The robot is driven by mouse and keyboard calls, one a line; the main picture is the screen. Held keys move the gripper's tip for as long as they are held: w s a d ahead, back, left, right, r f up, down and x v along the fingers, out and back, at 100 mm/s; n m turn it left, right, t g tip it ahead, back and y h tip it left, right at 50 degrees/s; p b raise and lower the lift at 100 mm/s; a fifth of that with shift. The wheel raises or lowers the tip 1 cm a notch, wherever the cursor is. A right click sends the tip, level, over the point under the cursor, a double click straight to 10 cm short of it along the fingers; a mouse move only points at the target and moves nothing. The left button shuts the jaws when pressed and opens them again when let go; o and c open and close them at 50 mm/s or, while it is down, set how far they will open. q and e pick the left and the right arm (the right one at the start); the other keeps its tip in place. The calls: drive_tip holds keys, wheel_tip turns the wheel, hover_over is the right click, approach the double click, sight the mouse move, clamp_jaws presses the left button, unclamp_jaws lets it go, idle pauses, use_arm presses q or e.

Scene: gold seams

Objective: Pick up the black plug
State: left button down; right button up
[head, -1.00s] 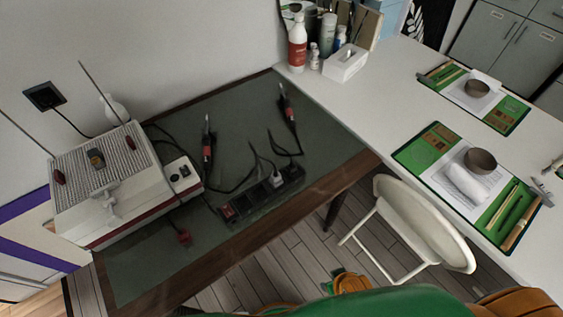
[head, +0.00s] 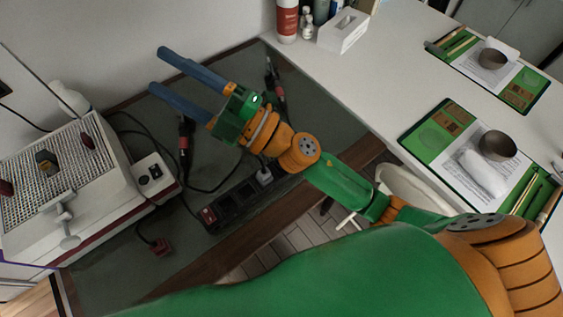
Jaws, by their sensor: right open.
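My right gripper (head: 157,70) reaches in over the far part of the dark green work mat (head: 110,270). Its two blue fingers are apart, with nothing seen between them. A black power strip (head: 232,205) lies on the mat below and nearer than the gripper, partly hidden by my right arm. A pale plug (head: 264,176) sits in it, and a red switch is at its left end. A dark red plug (head: 160,246) lies loose on the mat at the lower left. I cannot clearly pick out a black plug. My left gripper is not in view.
A white instrument box (head: 65,205) stands on the left. Two red-and-black handled tools (head: 185,150) with black cables lie on the mat. A white chair is partly hidden by my arm.

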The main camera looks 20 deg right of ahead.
drive_tip(key=s+a+f+n+g+y, duration=0.1)
drive_tip(key=s+a+f+n+g, duration=0.45)
drive_tip(key=n+g, duration=0.65)
wheel_tip(320, 180, down, 7)
drive_tip(key=s+n+g+h, duration=0.2)
drive_tip(key=n+g+h, duration=0.2)
drive_tip(key=h, duration=0.1)
drive_tip(key=w+d+f+h, duration=0.2)
drive_tip(key=d+f+h, duration=0.1)
drive_tip(key=d, duration=0.4)
drive_tip(key=w+d+f+t+h, duration=0.1)
drive_tip(key=w+d+f+h, duration=0.1)
drive_tip(key=d+h, duration=0.4)
drive_tip(key=w+d+f+h, duration=0.2)
drive_tip(key=d+f+h, duration=0.3)
drive_tip(key=d, duration=0.3)
drive_tip(key=shift+w+d+t, duration=0.2)
drive_tip(key=shift+t, duration=0.1)
wheel_tip(320, 180, down, 7)
drive_tip(key=shift+a+p, duration=0.1)
drive_tip(key=shift+p, duration=0.9)
clamp_jaws()
